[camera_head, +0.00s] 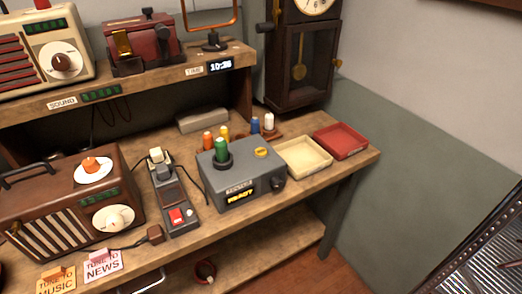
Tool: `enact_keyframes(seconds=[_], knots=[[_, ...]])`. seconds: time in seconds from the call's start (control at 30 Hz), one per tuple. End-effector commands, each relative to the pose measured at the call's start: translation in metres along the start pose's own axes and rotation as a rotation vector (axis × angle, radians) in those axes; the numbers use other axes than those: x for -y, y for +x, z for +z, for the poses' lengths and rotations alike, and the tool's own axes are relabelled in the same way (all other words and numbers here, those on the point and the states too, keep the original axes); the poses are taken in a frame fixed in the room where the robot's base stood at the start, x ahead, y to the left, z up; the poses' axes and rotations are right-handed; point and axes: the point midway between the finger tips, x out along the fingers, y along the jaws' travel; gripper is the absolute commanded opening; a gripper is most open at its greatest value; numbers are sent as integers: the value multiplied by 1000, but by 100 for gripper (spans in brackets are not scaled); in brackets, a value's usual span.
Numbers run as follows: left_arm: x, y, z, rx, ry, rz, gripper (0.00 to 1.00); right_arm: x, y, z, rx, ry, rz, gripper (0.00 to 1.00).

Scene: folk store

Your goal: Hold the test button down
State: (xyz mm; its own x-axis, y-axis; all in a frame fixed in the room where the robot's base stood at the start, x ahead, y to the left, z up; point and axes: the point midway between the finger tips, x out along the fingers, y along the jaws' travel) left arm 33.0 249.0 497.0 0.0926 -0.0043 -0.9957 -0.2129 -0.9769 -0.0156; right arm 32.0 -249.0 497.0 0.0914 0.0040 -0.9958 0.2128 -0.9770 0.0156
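A grey tester box (239,181) stands on the workbench, with a lit display reading READY (241,195) on its front. A green spool-like piece (221,150) stands upright in a dark round socket on its top. A yellow round button (262,152) sits on the top right of the box; I cannot read its marking, so I cannot confirm that it is the test button. It looks uncovered, and nothing touches it. A dark knob (278,185) is on the front right. Neither of my grippers is in view.
Left of the box are a control strip with a red switch (177,216) and a brown radio (68,204). Behind it stand several coloured spools (254,125). Right of it are a cream tray (304,172) and a red tray (360,150). A shelf (150,80) overhangs the back.

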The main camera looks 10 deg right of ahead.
Motion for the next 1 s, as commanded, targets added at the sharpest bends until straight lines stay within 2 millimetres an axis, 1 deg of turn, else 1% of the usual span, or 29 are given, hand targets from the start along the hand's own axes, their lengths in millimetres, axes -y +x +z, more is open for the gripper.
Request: enact_keyframes(seconds=[0.03,0.33,1.0], knots=[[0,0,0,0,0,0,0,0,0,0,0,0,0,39],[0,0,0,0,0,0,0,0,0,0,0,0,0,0],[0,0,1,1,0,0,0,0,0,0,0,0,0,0]])
